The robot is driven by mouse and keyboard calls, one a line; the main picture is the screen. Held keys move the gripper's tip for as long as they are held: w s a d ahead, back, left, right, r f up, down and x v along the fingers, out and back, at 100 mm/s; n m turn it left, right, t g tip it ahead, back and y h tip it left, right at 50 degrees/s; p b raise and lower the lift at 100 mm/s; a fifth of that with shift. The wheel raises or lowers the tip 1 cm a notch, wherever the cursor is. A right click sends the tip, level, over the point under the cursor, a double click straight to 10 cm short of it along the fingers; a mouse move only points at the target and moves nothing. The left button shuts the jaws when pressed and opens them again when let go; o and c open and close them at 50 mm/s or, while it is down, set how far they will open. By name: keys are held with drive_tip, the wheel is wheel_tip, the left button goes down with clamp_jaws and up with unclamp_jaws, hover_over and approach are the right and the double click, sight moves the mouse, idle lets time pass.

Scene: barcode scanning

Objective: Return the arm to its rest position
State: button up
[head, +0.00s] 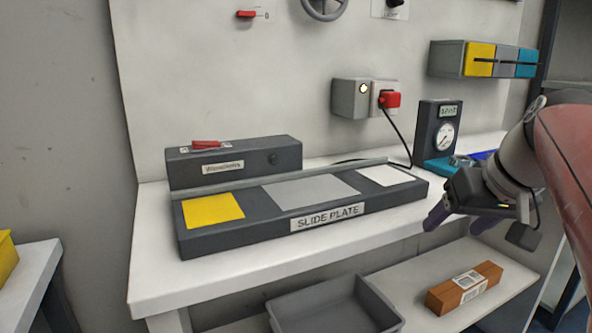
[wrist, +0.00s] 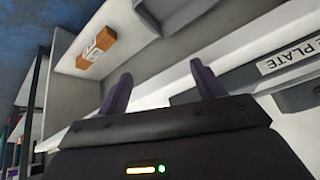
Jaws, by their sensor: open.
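My gripper (head: 460,222) is at the right of the head view, in front of the bench's front edge. Its two purple fingers are apart with nothing between them, and they also show in the wrist view (wrist: 160,90). My arm comes in from the right edge of the head view. A brown box with a white barcode label (head: 464,289) lies on the lower shelf, below my gripper. The same box (wrist: 97,53) appears at the upper left of the wrist view, apart from the fingers.
The dark slide plate (head: 255,229) with yellow, grey and white patches lies on the white bench (head: 160,285). A gauge (head: 436,137) stands behind my gripper. A grey bin (head: 335,305) is on the lower shelf (head: 415,270). A red plug with a cable (head: 390,100) is on the wall.

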drive_tip(key=s+a+f, duration=0.6)
drive_tip(key=f, duration=0.3)
drive_tip(key=s+a+f+h, duration=0.1)
drive_tip(key=s+a+f, duration=0.4)
drive_tip(key=f, duration=0.5)
drive_tip(key=shift+s+a+f+g, duration=0.2)
drive_tip(key=shift+s+a+g, duration=0.2)
drive_tip(key=shift+s, duration=0.1)
